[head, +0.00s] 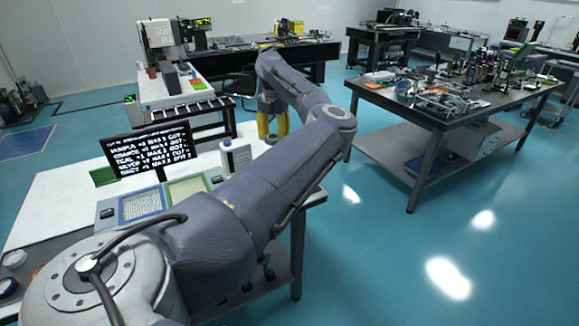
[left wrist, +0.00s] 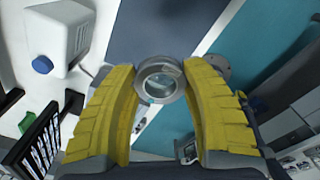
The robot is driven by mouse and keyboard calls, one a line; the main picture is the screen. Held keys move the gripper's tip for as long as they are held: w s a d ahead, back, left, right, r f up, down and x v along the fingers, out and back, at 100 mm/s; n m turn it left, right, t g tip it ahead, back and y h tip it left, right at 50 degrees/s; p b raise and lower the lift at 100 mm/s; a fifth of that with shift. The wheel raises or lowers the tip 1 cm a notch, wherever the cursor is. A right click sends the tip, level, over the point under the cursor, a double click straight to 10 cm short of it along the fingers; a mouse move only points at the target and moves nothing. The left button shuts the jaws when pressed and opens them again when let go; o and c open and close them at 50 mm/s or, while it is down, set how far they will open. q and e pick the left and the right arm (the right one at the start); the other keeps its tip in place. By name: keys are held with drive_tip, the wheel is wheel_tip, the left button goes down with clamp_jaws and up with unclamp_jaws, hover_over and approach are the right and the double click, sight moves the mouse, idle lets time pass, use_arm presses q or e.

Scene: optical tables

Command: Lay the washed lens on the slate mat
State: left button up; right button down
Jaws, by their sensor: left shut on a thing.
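My left gripper (head: 273,128) hangs fingers down past the far edge of the arm in the head view. In the left wrist view its yellow fingers (left wrist: 159,88) are shut on a lens (left wrist: 153,69) in a round grey metal ring, held between the fingertips. A flat dark grey rectangle (left wrist: 170,30), which looks like the slate mat, lies beyond the lens at the top of the left wrist view. The lens is above the surface, apart from the mat as far as I can tell. My right gripper is in neither view.
A monitor (head: 153,147) with a text list stands on the white table (head: 60,200). A white bottle (head: 236,158) stands near my arm; blue and pale trays (head: 142,204) lie in front. Another table (head: 440,110) full of optics is at right, with open floor between.

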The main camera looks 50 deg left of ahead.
use_arm(q)
wheel_tip(320, 180, down, 20)
drive_tip(key=shift+r, duration=0.2)
idle(0.5)
drive_tip(key=shift+f, duration=0.15)
drive_tip(key=o, duration=1.2)
drive_tip(key=r, duration=1.2)
drive_tip(key=shift+w+r, duration=0.15)
drive_tip(key=shift+w, duration=0.05)
